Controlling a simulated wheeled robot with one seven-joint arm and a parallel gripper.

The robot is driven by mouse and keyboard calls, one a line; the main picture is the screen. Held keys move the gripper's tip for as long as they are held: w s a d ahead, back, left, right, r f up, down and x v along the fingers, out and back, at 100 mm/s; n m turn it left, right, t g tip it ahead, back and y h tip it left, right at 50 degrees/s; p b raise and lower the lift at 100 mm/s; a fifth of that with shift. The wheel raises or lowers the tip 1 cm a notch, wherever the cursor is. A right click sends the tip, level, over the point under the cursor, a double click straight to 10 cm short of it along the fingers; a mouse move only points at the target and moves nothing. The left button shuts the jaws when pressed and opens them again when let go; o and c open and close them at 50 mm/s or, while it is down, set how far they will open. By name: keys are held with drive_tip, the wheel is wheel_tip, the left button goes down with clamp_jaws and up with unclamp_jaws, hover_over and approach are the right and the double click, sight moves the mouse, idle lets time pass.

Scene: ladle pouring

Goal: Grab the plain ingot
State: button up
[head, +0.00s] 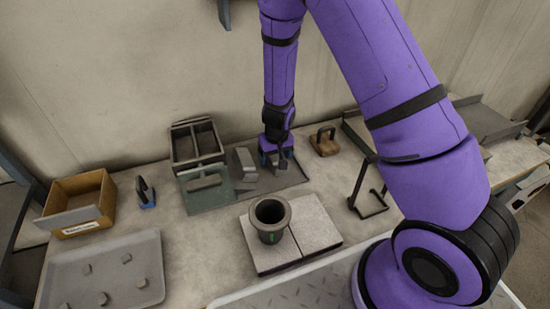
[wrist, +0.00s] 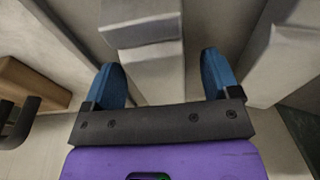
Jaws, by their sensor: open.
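My gripper (head: 277,156) is open, pointing down over the dark tray (head: 292,188) at the back of the bench. In the wrist view, its two blue fingers (wrist: 160,72) stand apart on either side of a grey ingot (wrist: 155,75). That ingot has a step across its top; no contact with the fingers is clear. The same grey piece shows partly below the gripper in the head view (head: 282,168). A second grey ingot (head: 245,163) stands just left of the gripper, and at the right in the wrist view (wrist: 288,62). I cannot tell which is plain.
A green-grey mould box (head: 208,190) adjoins the tray's left, with a dark divided bin (head: 197,146) behind. A wooden block with a handle (head: 325,142) stands close right. A crucible (head: 270,218) on pale slabs and a black stand (head: 368,190) are in front.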

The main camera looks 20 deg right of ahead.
drive_tip(key=c, duration=1.3)
drive_tip(key=shift+c, duration=0.2)
